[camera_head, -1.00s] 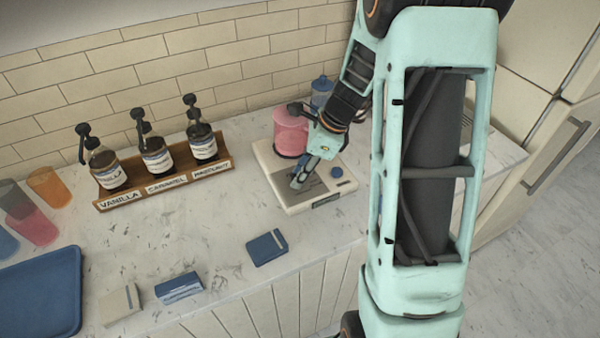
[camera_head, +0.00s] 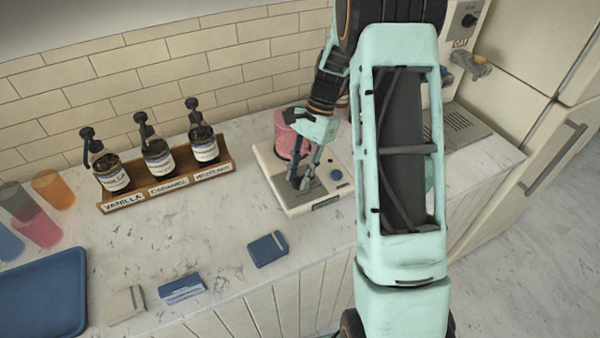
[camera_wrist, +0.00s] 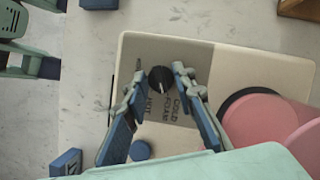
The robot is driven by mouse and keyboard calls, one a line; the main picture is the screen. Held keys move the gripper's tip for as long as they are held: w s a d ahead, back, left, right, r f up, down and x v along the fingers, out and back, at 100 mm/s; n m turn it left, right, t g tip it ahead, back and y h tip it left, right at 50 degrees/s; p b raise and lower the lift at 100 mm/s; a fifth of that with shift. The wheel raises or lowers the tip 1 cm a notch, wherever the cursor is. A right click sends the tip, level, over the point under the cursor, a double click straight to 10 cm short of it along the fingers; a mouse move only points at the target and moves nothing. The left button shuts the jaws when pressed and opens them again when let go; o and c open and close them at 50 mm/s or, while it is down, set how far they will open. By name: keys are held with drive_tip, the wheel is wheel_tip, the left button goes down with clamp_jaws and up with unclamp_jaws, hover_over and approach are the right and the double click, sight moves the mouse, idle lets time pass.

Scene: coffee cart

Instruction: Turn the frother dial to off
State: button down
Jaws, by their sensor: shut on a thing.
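The frother (camera_head: 325,203) is a cream base with a grey panel and a pink jug (camera_head: 290,140) at its back. In the wrist view its dial (camera_wrist: 160,80) is a round black knob with a pale pointer line, which points roughly down in the picture. "HOT" and "COLD FOAM" are printed on the panel below the knob. My gripper (camera_wrist: 160,78) comes down over the panel, with one fingertip on each side of the dial, shut on it. In the head view my gripper (camera_head: 297,183) hides the dial.
A wooden rack (camera_head: 170,188) with syrup bottles stands left of the frother. A blue box (camera_head: 267,249) lies in front. A blue tray (camera_head: 40,295) and coloured cups are at the far left. A larger machine (camera_head: 462,125) stands to the right, partly behind my arm.

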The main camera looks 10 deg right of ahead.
drive_tip(key=n+h, duration=0.1)
drive_tip(key=n, duration=0.2)
drive_tip(key=n+g+h, duration=0.1)
drive_tip(key=n, duration=0.2)
drive_tip(key=shift+w+a, duration=0.15)
drive_tip(key=shift+a, duration=0.05)
drive_tip(key=n+h, duration=0.1)
drive_tip(key=n, duration=0.3)
drive_tip(key=shift+a+g, duration=0.1)
drive_tip(key=shift+g, duration=0.3)
drive_tip(key=shift+n+h, duration=0.8)
drive_tip(key=shift+n, duration=0.8)
drive_tip(key=c, duration=1.6)
unclamp_jaws()
drive_tip(key=v, duration=1.2)
drive_tip(key=shift+a, duration=0.15)
